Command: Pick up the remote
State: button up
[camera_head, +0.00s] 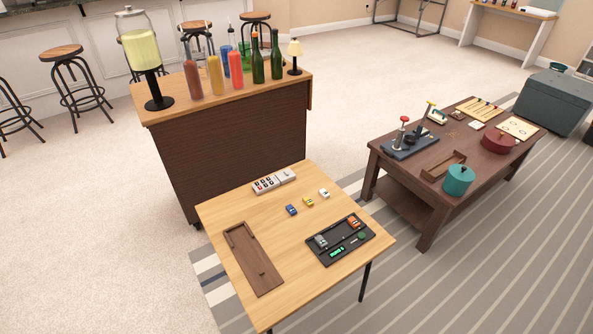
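I cannot clearly make out a remote. A light grey block with dark and red markings (273,181) lies at the back edge of the small light-wood table (215,209); it is too small to identify. A black tray (325,262) at the table's right front holds a grey toy car (321,241), an orange toy car (354,223), a small bright green item (337,251) and a dark green round item (361,237). I cannot tell whether any of these is the remote. My gripper is not in view.
Blue (291,210), yellow (308,201) and white (324,193) toy cars and a brown wooden tray (240,262) are on the small table. Behind stands a bar cabinet (225,148) with bottles. A low dark table (388,164) with pots stands right.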

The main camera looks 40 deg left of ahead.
aim_at(277, 183)
jog(key=z, duration=0.05)
jog(key=i, duration=0.9)
jog(key=u, duration=1.15)
jog(key=i, duration=0.6)
jog(key=u, duration=0.5)
jog(key=k, duration=0.9)
jog(key=u, duration=0.05)
